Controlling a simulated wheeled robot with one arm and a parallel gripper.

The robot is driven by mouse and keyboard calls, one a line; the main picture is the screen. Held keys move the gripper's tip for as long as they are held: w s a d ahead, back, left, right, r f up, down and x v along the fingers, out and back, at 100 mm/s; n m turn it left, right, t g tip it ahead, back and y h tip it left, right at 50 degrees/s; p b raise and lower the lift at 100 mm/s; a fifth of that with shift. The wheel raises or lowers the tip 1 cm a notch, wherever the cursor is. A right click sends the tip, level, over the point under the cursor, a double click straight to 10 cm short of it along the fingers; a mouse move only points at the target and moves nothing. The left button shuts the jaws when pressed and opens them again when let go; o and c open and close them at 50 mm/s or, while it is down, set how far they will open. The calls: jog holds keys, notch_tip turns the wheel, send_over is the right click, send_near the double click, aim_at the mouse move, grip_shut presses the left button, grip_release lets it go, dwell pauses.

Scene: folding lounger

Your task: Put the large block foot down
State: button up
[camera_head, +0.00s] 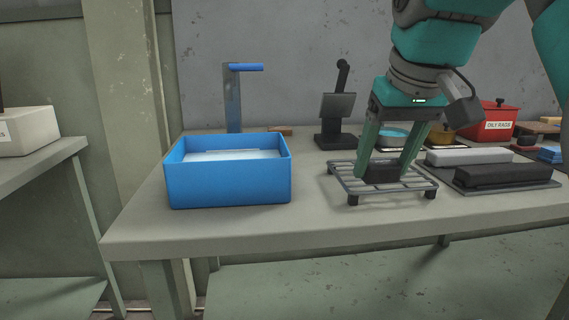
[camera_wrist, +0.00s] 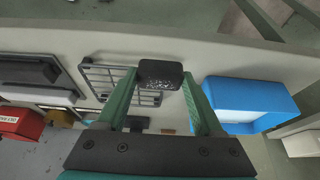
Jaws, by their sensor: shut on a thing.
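My gripper (camera_head: 385,168) is shut on a small dark block (camera_head: 382,175), which I take to be the large block. Its fingers point down, one on each side of it. In the wrist view the block (camera_wrist: 160,75) sits between the fingertips and shows a speckled grey patch on one face. The block is over the wire rack (camera_head: 421,185), which stands on short dark feet on the bench. The rack (camera_wrist: 97,76) also shows beside and behind the block in the wrist view. I cannot tell whether the block touches the rack bars.
A blue open tub (camera_head: 228,187) stands left of the rack, with a blue-topped post (camera_head: 233,98) behind it. A grey bar (camera_head: 468,156) and a black bar (camera_head: 505,175) lie to the right. A dark stand (camera_head: 338,105) and red rag box (camera_head: 489,121) are behind. The bench front is clear.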

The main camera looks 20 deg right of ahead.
jog(key=w+d, duration=0.2)
jog(key=w, duration=0.2)
jog(key=w+d+f+p, duration=0.1)
jog(key=w+d, duration=0.2)
jog(key=w, duration=0.1)
jog(key=w+d, duration=0.2)
jog(key=w, duration=0.3)
jog(key=shift+w+d+f+p, duration=0.1)
jog(key=shift+d+f+p, duration=0.1)
jog(key=shift+p, duration=0.15)
jog(key=shift+f, duration=1.75)
jog(key=shift+f, duration=0.15)
jog(key=o, duration=1.5)
jog(key=shift+c, duration=0.2)
jog(key=shift+r, duration=0.25)
jog(key=d+v, duration=0.1)
jog(key=v, duration=0.6)
jog(key=shift+a, duration=0.55)
jog(key=shift+r, duration=0.15)
